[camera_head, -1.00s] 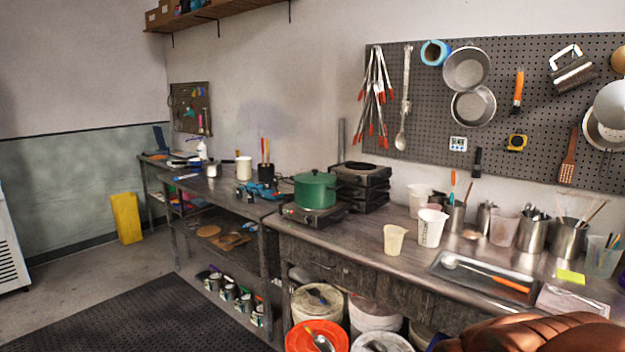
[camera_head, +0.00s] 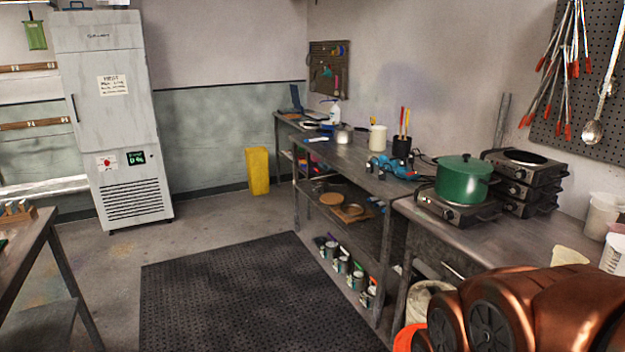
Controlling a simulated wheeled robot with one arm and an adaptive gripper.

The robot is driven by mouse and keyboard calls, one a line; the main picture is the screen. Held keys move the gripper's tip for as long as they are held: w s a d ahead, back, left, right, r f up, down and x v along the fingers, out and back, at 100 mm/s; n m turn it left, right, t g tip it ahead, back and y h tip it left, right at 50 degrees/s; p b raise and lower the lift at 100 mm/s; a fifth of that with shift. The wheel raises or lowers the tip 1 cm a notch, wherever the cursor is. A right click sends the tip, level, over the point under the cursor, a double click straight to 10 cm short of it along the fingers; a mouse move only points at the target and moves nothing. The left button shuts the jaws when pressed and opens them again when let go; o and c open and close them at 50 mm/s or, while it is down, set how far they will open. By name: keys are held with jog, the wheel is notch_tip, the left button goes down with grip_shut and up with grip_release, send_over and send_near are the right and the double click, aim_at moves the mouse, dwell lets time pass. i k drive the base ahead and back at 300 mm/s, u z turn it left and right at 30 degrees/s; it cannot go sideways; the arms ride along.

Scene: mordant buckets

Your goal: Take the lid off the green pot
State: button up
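The green pot (camera_head: 463,184) stands on a dark hot plate (camera_head: 449,211) near the left end of the metal bench. Its green lid (camera_head: 464,163) is on it, with a small dark knob on top. The pot has dark side handles. Copper-coloured links of my arm fill the lower right, well in front of the pot. My gripper is not in view.
Stacked burners (camera_head: 524,178) stand right of the pot. A blue tool (camera_head: 394,168) lies to its left on the neighbouring bench (camera_head: 345,157). White and cream cups stand at the right. A black mat (camera_head: 235,295) covers open floor before a tall grey cabinet (camera_head: 108,120).

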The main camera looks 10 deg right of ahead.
aim_at(466, 163)
jog(key=u, duration=0.3)
jog(key=i, duration=1.75)
jog(key=z, duration=0.7)
jog(key=i, duration=1.7)
jog(key=z, duration=1)
